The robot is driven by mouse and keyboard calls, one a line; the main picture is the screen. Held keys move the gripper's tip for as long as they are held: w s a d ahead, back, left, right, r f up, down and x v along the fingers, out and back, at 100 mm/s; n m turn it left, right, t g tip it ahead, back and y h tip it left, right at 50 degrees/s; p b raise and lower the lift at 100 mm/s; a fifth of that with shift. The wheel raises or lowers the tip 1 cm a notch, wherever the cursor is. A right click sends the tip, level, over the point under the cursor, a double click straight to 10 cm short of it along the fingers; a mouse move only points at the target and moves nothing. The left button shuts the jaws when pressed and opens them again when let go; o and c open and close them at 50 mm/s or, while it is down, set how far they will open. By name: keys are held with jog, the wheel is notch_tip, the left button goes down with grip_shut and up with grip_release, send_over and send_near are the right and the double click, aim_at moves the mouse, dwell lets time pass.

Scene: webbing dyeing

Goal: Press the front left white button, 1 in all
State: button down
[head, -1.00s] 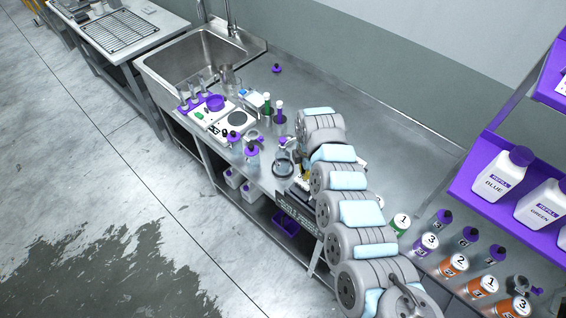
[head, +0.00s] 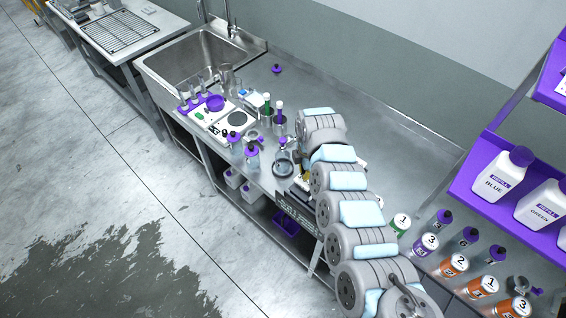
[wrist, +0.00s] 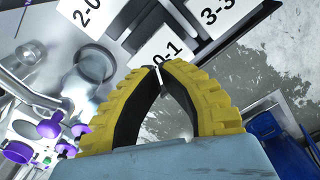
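A white two-part appliance (head: 220,121) stands on the steel counter near the sink, with a dark round plate and small controls on its front. I cannot single out the front left white button at this size. The appliance's white panel shows in part at the lower left of the wrist view (wrist: 22,132).
Purple-capped bottles (head: 252,155) and a round glass vessel (head: 284,163) stand between the appliance and my gripper. Numbered cards (wrist: 160,55) lie below my fingers. A blue-purple bin (head: 287,222) sits on the lower shelf. Numbered bottles (head: 456,264) stand at right; the back counter is mostly clear.

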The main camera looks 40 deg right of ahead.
jog(key=shift+f, duration=0.2)
jog(key=shift+f+b, duration=1)
jog(key=shift+f, duration=1.2)
jog(key=shift+r, duration=0.1)
jog(key=shift+r+p, duration=2.35)
jog(key=shift+p, duration=0.05)
notch_tip(320, 180, up, 6)
jog(key=p, duration=0.5)
jog(key=shift+p, duration=0.35)
